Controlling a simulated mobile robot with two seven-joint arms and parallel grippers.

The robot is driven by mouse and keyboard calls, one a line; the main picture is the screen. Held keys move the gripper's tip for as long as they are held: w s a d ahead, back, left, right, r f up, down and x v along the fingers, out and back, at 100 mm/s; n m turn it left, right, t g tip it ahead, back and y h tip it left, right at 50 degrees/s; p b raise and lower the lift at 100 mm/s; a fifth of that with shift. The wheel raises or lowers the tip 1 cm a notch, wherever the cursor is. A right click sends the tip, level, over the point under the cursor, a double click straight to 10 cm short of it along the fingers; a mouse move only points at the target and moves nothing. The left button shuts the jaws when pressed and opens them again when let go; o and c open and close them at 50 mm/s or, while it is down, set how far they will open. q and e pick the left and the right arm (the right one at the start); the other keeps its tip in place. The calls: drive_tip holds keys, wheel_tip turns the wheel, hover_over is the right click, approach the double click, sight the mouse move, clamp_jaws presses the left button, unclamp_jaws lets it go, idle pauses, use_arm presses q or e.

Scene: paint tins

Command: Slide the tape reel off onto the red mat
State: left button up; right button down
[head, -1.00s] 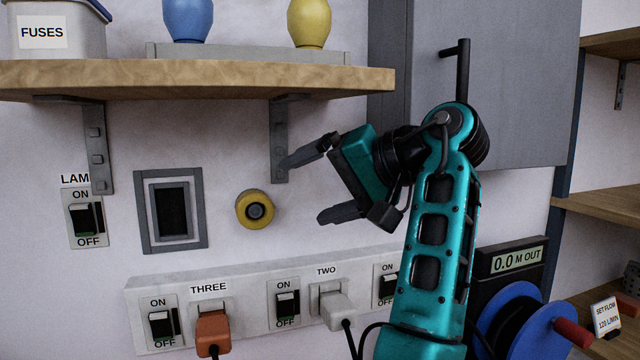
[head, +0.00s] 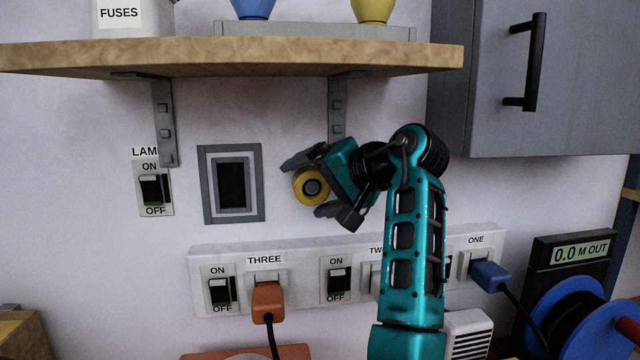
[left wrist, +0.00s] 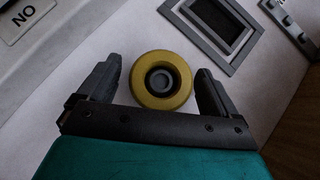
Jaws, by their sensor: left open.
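The tape reel (head: 300,193) is a yellow ring around a dark grey hub on the wall, right of the grey framed recess. My left gripper (head: 308,187) is open, with one finger above the reel and one below it in the head view. In the left wrist view the reel (left wrist: 140,90) sits between the two spread fingers (left wrist: 158,70), with small gaps at both sides. An orange-red flat surface (head: 295,351) shows at the bottom edge of the head view, possibly the red mat; most of it is cut off. My right gripper is not in view.
A wooden shelf (head: 230,55) with a metal bracket (head: 337,105) is above the gripper. Below runs a socket strip (head: 305,262) with switches and an orange plug (head: 267,298). A grey cabinet (head: 580,90) is at upper right, a blue cable reel (head: 535,310) at lower right.

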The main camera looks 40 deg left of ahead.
sight(317, 195)
use_arm(q)
drive_tip(key=c, duration=1.2)
drive_tip(key=shift+o, duration=0.2)
drive_tip(key=shift+s+d, duration=0.1)
drive_tip(key=shift+d, duration=0.05)
drive_tip(key=shift+s+d, duration=0.65)
drive_tip(key=shift+d, duration=0.2)
drive_tip(key=shift+s+d, duration=0.65)
drive_tip(key=shift+d, duration=0.15)
drive_tip(key=shift+s+d+f, duration=0.1)
drive_tip(key=shift+s+d, duration=0.55)
drive_tip(key=shift+d, duration=0.2)
drive_tip(key=shift+s+d, duration=0.6)
drive_tip(key=shift+d, duration=0.25)
